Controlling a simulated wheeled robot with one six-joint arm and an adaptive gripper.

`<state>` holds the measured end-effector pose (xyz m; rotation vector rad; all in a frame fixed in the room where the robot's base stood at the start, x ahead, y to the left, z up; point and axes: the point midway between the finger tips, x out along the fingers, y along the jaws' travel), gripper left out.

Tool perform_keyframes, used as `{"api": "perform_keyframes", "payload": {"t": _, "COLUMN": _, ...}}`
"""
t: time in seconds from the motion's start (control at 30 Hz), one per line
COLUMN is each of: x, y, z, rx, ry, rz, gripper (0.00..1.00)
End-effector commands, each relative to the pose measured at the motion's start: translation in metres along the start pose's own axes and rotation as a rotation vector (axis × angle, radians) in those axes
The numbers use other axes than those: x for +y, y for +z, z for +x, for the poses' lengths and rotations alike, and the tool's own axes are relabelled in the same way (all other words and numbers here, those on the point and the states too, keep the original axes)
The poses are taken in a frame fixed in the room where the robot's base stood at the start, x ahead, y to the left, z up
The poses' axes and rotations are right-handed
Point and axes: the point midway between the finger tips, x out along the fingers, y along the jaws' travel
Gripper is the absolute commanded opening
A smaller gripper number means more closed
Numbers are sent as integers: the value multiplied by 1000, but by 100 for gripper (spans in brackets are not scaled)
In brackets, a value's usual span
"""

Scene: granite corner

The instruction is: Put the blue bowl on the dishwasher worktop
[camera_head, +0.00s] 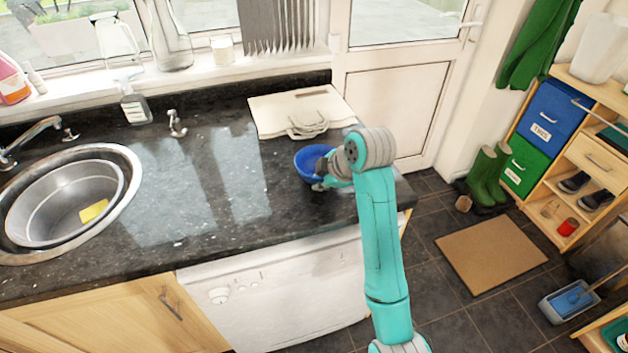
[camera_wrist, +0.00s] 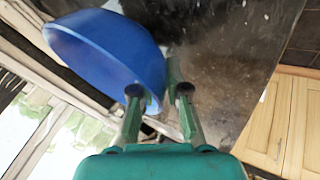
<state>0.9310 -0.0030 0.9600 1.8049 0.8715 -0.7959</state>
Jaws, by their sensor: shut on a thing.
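The blue bowl (camera_head: 312,158) shows at the right end of the dark worktop in the head view, partly hidden by my arm. My gripper (camera_head: 322,184) is at its near right side. In the wrist view the blue bowl (camera_wrist: 105,50) is large and tilted in the picture, with its rim between the fingers of my gripper (camera_wrist: 160,95). My gripper is shut on the rim. The dishwasher worktop (camera_head: 250,225) is the dark speckled surface above the white dishwasher (camera_head: 270,295). I cannot tell whether the bowl touches the worktop or is held just above it.
A cream folded bag or board (camera_head: 290,108) lies behind the bowl. A steel sink (camera_head: 65,200) with a yellow sponge (camera_head: 94,211) is at the left. A spray bottle (camera_head: 134,105) stands near the window. The worktop between sink and bowl is clear.

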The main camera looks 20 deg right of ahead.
Motion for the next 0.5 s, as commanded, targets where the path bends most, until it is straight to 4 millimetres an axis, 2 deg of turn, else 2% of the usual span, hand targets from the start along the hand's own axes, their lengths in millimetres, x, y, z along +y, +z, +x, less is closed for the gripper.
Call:
{"api": "perform_keyframes", "payload": {"t": 0.1, "x": -9, "y": 9, "z": 5, "rx": 1, "ry": 1, "rz": 0, "gripper": 0}}
{"api": "perform_keyframes", "payload": {"t": 0.4, "x": -10, "y": 9, "z": 6, "rx": 2, "ry": 1, "rz": -1, "gripper": 0}}
{"api": "perform_keyframes", "payload": {"t": 0.43, "x": -10, "y": 9, "z": 6, "rx": 1, "ry": 0, "rz": -1, "gripper": 17}}
{"api": "perform_keyframes", "payload": {"t": 0.5, "x": -10, "y": 9, "z": 6, "rx": 1, "ry": 0, "rz": -1, "gripper": 34}}
